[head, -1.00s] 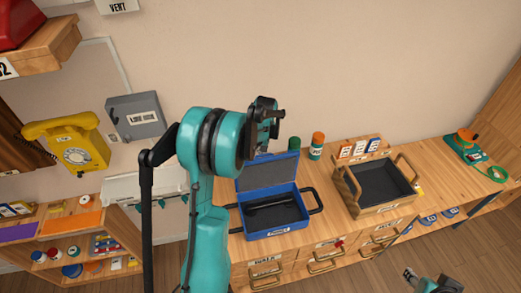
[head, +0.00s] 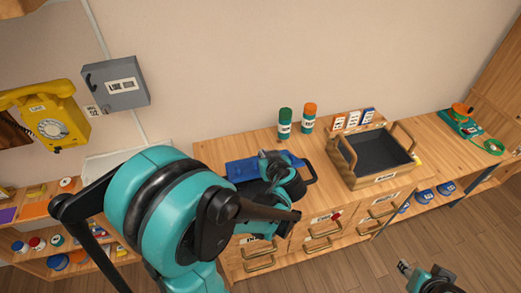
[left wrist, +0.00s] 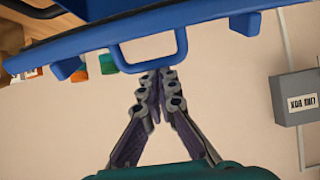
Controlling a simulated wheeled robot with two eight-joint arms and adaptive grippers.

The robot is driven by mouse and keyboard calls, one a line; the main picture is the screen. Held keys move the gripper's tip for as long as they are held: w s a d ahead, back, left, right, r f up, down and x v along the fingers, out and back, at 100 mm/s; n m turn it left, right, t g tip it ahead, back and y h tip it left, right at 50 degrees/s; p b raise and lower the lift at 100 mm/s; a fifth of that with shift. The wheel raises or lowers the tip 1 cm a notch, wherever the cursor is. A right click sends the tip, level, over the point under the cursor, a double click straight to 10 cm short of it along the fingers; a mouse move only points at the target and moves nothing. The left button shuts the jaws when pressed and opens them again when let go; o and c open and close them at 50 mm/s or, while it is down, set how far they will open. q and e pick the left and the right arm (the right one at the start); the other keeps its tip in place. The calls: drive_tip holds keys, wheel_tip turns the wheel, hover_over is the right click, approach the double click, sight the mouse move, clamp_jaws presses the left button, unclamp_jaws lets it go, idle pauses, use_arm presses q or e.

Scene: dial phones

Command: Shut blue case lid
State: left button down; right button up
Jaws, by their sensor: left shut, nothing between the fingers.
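The blue case (head: 243,170) is on the wooden bench in the head view, partly hidden behind my left arm. A blue surface shows where its open inside was seen, but the exact lid angle is hard to tell. In the left wrist view, which is upside down, a blue edge of the case (left wrist: 200,33) spans the top, with a blue loop and two tabs sticking out. My left gripper (left wrist: 155,74) is shut and empty, its tips close to that loop; contact is unclear. It also shows in the head view (head: 265,157). My right gripper (head: 405,268) is low at right, away from the case.
A green-capped bottle (head: 285,124) and an orange-capped bottle (head: 309,118) stand behind the case. A wooden crate (head: 375,182) is right of it. A yellow phone (head: 50,120) and a grey box (head: 116,84) are on the wall at left.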

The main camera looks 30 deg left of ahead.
use_arm(q)
drive_tip(key=s+d+f+b, duration=0.5)
drive_tip(key=f+b, duration=0.2)
drive_tip(key=f, duration=0.1)
drive_tip(key=shift+f, duration=0.3)
use_arm(e)
wheel_tip(320, 180, down, 8)
drive_tip(key=shift+s, duration=0.25)
use_arm(q)
drive_tip(key=shift+d, duration=0.1)
use_arm(e)
drive_tip(key=shift+d, duration=0.1)
use_arm(q)
wheel_tip(320, 180, up, 5)
drive_tip(key=w+p, duration=0.1)
drive_tip(key=p, duration=0.3)
drive_tip(key=s+d+f, duration=0.1)
drive_tip(key=s+d, duration=0.5)
drive_tip(key=shift+d+f, duration=0.15)
drive_tip(key=shift+d, duration=0.2)
use_arm(e)
drive_tip(key=r, duration=0.3)
drive_tip(key=s+r, duration=0.1)
drive_tip(key=shift+d+r, duration=0.2)
drive_tip(key=shift+d, duration=0.2)
use_arm(q)
drive_tip(key=shift+s, duration=0.1)
